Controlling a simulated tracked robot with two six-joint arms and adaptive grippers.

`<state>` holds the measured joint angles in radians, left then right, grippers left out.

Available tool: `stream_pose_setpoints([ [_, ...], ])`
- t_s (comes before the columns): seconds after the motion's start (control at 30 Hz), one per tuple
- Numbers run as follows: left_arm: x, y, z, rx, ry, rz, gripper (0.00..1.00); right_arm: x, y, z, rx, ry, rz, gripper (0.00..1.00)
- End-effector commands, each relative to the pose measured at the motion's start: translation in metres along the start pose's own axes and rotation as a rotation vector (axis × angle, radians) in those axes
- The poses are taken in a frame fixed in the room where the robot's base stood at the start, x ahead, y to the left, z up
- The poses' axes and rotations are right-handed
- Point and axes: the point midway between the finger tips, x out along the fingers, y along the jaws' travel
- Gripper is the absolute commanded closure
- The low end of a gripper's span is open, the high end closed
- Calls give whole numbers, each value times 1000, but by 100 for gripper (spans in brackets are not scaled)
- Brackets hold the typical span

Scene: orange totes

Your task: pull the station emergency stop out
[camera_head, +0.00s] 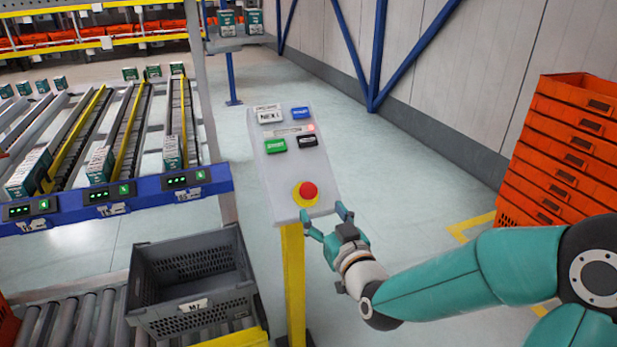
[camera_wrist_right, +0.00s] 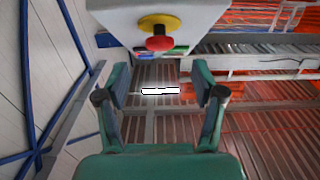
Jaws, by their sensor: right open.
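The station emergency stop (camera_head: 306,192) is a red mushroom button on a yellow ring, low on a grey, tilted control panel (camera_head: 284,172) on a yellow post. My right gripper (camera_head: 325,222) is open and empty, just below and right of the button, near the panel's lower edge. In the right wrist view the red emergency stop (camera_wrist_right: 160,43) with its yellow ring shows at the top middle. The right gripper's fingers (camera_wrist_right: 159,88) are spread wide below it in that picture, apart from it. My left gripper is in neither view.
A grey crate (camera_head: 190,275) stands on rollers at lower left. Stacked orange totes (camera_head: 562,150) stand at right. Flow racks with boxes fill the left. Floor behind the panel is clear.

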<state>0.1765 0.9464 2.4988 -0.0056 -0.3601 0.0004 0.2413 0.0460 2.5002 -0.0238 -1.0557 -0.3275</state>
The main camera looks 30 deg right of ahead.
Motion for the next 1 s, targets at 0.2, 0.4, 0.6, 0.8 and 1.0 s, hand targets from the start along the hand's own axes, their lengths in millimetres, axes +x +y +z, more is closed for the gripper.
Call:
stream_pose_setpoints([
  [0.2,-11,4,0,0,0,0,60,45,0,0,0,-1,1,32],
  [0.4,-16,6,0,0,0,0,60,75,1,0,1,-1,2,32],
  [0.6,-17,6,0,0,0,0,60,88,1,1,1,-1,1,32],
  [0.8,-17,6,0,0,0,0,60,90,1,1,1,-1,1,32],
  [1.0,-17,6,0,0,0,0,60,89,1,1,0,-1,1,52],
])
